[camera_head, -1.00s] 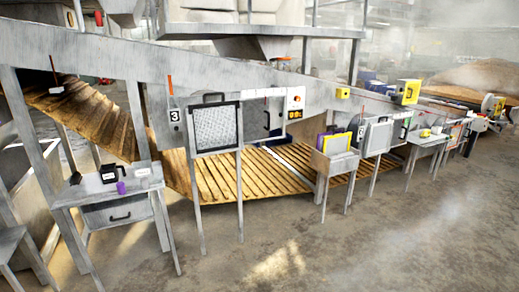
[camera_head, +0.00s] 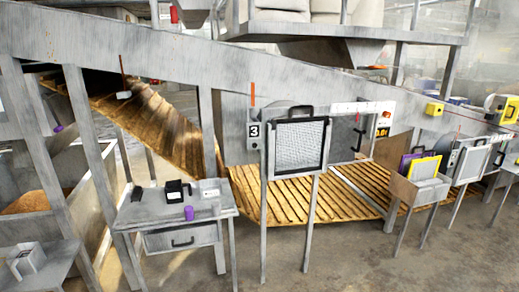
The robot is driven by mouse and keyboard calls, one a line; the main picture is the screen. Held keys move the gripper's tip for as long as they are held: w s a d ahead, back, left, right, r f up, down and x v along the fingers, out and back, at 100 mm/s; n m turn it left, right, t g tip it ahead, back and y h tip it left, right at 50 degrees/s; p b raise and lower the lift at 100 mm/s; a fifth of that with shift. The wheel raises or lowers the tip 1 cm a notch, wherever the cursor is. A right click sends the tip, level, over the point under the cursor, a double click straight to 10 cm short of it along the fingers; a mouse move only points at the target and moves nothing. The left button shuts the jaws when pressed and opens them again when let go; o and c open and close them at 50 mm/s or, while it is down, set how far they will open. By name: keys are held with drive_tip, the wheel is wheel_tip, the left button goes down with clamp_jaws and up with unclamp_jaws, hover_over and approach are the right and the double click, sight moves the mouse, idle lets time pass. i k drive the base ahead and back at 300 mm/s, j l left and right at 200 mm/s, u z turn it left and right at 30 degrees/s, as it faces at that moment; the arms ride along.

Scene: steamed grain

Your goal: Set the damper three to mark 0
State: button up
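The station marked 3 shows near the middle of the head view, with a black-and-white "3" plate (camera_head: 253,130) on a grey metal housing. A thin upright orange lever or pointer (camera_head: 252,95) stands just above the plate. I cannot tell for sure that it is the damper's handle. A mesh panel (camera_head: 300,145) with a black handle stands right of the plate. A white strip (camera_head: 357,107) with small dark marks runs to the right of the panel; its marks are too small to read. My gripper is not in view.
A bin with yellow and purple frames (camera_head: 420,185) stands at right. Bare floor (camera_head: 340,262) lies in front between them.

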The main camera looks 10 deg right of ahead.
sight(345, 129)
drive_tip(key=i+j+z, duration=0.15)
drive_tip(key=i+z, duration=0.3)
drive_tip(key=i+j+z, duration=0.9)
drive_tip(key=i+l, duration=0.05)
